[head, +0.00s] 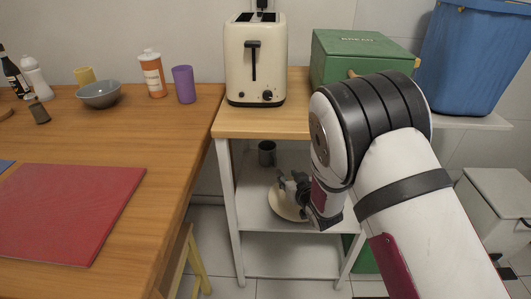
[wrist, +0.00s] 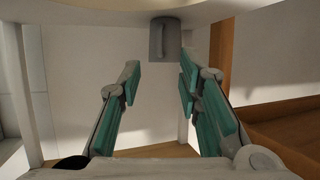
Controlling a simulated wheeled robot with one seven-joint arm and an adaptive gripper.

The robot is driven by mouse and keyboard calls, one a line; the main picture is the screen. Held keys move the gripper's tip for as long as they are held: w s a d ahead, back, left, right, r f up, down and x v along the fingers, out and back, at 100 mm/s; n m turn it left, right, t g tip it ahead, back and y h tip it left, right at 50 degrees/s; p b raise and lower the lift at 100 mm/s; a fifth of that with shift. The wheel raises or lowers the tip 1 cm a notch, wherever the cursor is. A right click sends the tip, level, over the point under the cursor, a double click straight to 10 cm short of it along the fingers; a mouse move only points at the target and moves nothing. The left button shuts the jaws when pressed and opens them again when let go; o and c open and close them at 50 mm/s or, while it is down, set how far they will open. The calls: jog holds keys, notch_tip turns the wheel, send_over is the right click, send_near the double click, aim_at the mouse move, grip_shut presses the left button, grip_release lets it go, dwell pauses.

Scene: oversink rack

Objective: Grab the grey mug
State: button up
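The grey mug (head: 267,153) stands on the middle shelf of the white cart, toward the back. It also shows in the wrist view (wrist: 165,40), at the top centre, with its handle facing me. My gripper (head: 288,187) is over the same shelf, in front of the mug and a little to its right. In the wrist view my gripper (wrist: 159,76) is open, with its two teal-padded fingers spread and nothing between them. The mug lies beyond the fingertips, roughly in line with the gap, apart from both fingers.
A pale plate (head: 283,205) lies on the shelf below my gripper, partly hidden by it. The cart's wooden top (head: 235,122) is above, carrying a cream toaster (head: 255,65) and a green bread box (head: 350,55). A wooden counter (head: 165,130) stands at left.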

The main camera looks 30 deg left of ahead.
jog(key=b, duration=0.3)
send_near(269, 157)
jog(key=shift+w+d+f, duration=0.2)
jog(key=shift+w+f, duration=0.15)
jog(key=shift+f, duration=0.25)
jog(key=shift+w+d+f, duration=0.15)
jog(key=shift+w+f, duration=0.25)
jog(key=shift+f, duration=0.2)
jog(key=shift+f+b+x, duration=0.15)
jog(key=shift+b+x, duration=0.45)
jog(key=shift+x, duration=0.7)
jog(key=shift+f+b+x, duration=0.1)
jog(key=shift+b+x, duration=0.5)
jog(key=shift+x, duration=0.7)
jog(key=shift+d, duration=0.1)
grip_shut()
jog(key=shift+r, duration=0.1)
